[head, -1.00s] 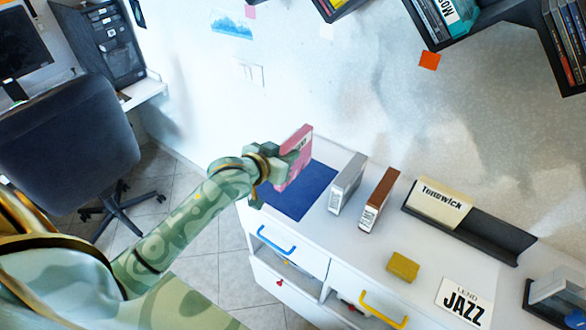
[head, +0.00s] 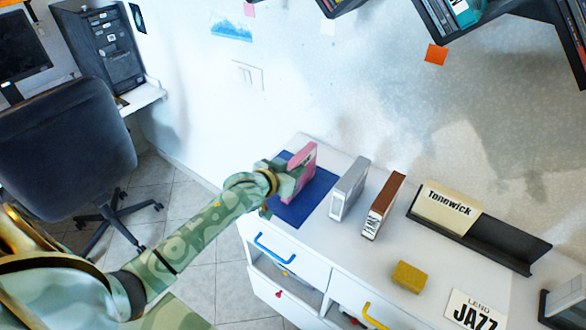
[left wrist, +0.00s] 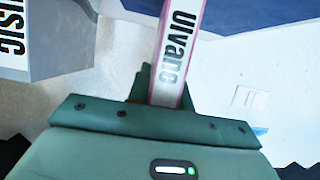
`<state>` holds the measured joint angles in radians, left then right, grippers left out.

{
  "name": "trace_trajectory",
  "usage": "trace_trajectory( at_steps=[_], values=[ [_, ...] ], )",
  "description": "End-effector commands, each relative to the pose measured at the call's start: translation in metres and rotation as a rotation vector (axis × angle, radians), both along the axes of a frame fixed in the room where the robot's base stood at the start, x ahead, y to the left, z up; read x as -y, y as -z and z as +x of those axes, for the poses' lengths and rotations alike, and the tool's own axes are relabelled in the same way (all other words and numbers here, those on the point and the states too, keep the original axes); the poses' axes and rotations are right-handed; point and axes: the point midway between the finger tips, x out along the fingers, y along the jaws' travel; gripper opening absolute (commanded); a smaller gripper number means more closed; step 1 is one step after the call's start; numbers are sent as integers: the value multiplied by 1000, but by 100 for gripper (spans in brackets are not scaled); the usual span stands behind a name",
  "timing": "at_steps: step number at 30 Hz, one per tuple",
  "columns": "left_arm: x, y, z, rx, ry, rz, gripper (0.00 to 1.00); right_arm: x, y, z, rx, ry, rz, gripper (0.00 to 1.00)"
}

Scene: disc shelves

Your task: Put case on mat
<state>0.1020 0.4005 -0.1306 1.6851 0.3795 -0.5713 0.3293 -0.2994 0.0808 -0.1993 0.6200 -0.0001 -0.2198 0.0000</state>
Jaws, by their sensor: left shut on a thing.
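A pink case (head: 301,172) stands upright over the dark blue mat (head: 318,194) at the left end of the white cabinet top. My left gripper (head: 287,180) is shut on the case from its left side. I cannot tell whether the case's lower edge touches the mat. In the left wrist view the case's spine (left wrist: 173,55) reads "Ulvanc" and sits between the fingers. My right gripper is not in view.
A grey case (head: 349,188) and a brown case (head: 383,206) stand right of the mat. A yellow block (head: 409,277), a black holder (head: 490,240) with a "Tonewick" card (head: 446,208) and a "JAZZ" card (head: 474,311) are further right. Wall shelves hang above.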

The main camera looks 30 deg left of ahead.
Motion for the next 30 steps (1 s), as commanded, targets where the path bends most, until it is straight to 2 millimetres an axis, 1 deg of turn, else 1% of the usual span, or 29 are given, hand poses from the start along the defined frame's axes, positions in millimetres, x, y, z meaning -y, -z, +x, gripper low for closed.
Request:
trace_trajectory(
  at_steps=[1, 2, 3, 4, 11, 14, 17, 24, 27, 30],
  values=[
    [0, 2, 0, 0, 0, 0, 0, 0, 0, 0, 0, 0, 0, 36],
    [0, 2, 0, -1, 0, 0, 30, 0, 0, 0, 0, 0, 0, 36],
    [0, 2, 0, -1, 0, 0, 41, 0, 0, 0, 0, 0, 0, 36],
    [0, 2, 0, -1, 0, 0, 43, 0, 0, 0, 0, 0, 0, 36],
    [0, 2, 0, -1, 0, 0, 43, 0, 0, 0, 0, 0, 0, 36],
    [0, -4, 0, 1, 1, 0, 43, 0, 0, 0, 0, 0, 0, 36],
    [-1, -9, -14, -1, 1, 1, 43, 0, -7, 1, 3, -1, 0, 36],
    [-5, -32, -67, -3, 1, 0, 43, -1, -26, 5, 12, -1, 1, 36],
    [-6, -40, -86, -1, 1, 1, 43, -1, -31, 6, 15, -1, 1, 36],
    [-8, -44, -100, -2, 1, 0, 43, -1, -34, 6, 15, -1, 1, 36]
  ],
)
